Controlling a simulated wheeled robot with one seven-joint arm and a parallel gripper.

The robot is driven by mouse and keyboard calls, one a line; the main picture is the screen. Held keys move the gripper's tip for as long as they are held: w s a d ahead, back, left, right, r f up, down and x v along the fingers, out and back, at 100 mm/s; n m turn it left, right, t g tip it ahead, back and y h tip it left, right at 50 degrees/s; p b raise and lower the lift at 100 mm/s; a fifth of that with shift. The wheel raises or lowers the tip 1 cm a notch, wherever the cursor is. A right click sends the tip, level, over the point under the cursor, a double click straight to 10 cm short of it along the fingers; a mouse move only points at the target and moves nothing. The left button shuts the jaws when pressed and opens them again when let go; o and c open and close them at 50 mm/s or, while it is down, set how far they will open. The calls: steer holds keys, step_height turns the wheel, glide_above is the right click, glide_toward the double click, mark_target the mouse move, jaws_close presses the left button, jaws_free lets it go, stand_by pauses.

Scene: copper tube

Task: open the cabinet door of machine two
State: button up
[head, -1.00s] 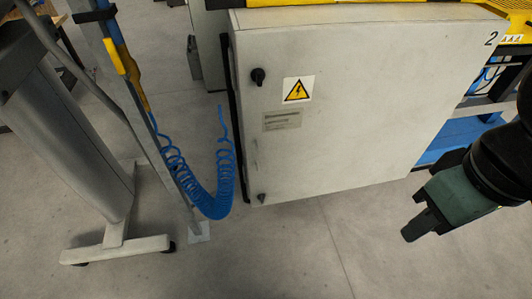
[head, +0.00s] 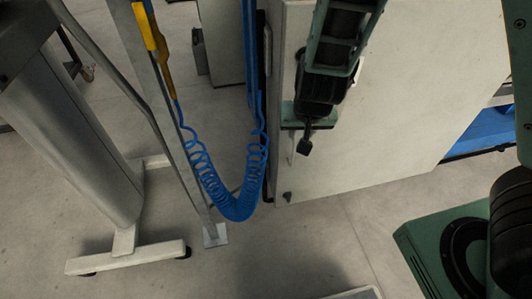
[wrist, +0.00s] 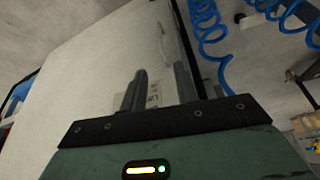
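The pale grey cabinet door (head: 390,110) stands at the centre right of the head view. It looks shut or nearly so; I cannot tell whether there is a small gap at its left edge. The lower dark knob (head: 287,197) shows near the bottom left corner. The upper knob and warning sign are hidden behind my arm. My gripper (head: 304,146) is in front of the door's left part. In the wrist view my gripper's two fingers (wrist: 160,85) stand apart with nothing between them. A small label plate (wrist: 153,97) on the door shows behind them.
A coiled blue hose (head: 230,205) hangs just left of the door edge, close to my gripper. A metal post (head: 165,110) and a grey wheeled stand (head: 90,130) are further left. The floor (head: 320,240) below the door is mostly clear.

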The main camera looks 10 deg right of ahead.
mark_target(293, 151)
steer(key=b+x, duration=0.7)
steer(key=x, duration=1)
steer(key=shift+w+f+b, duration=0.1)
steer(key=shift+f+b, duration=0.05)
steer(key=shift+b, duration=0.2)
jaws_close()
